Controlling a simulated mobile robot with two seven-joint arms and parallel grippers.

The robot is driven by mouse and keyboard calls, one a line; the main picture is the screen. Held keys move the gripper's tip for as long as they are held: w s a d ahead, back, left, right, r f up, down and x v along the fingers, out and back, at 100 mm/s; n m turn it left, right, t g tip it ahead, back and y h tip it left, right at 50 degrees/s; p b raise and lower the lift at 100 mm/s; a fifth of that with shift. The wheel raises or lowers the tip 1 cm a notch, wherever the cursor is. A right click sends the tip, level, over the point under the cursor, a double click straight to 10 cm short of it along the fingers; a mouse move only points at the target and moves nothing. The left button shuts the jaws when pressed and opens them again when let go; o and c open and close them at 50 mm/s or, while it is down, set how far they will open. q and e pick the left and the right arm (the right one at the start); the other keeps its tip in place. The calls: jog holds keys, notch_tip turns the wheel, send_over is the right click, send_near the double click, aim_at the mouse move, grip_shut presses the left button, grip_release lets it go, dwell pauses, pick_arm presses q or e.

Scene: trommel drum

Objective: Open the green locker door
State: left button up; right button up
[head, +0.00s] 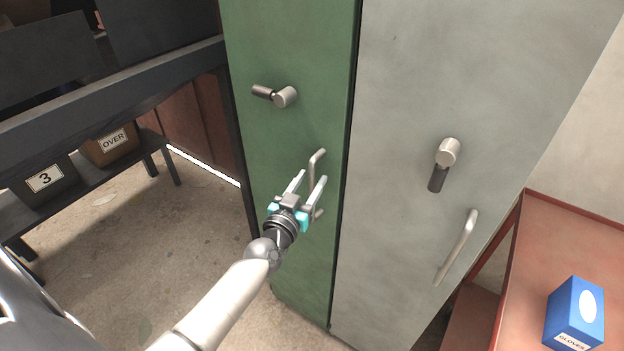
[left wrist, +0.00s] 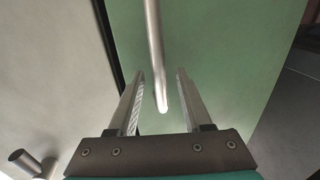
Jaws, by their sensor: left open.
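The green locker door (head: 290,45) looks shut, level with the grey locker beside it. Its turning latch (head: 274,96) is a round steel hub with a dark lever lying sideways to the left. Below it is a steel bar pull handle (head: 316,160), partly hidden by my left gripper (head: 312,176). This gripper is open in front of the pull handle. In the left wrist view the handle bar (left wrist: 154,50) runs down between the two fingers (left wrist: 160,74), with a gap on each side. My right gripper is not in view.
The grey locker (head: 430,80) to the right has its own latch with the lever down (head: 446,155) and a pull handle (head: 458,248). A red bench (head: 560,240) holds a blue gloves box (head: 574,315). A dark rack with labelled bins (head: 112,142) stands left; bare floor (head: 190,230) lies before it.

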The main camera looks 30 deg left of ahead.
pick_arm(q)
jog(key=shift+w, duration=0.65)
grip_shut()
dwell(1.1)
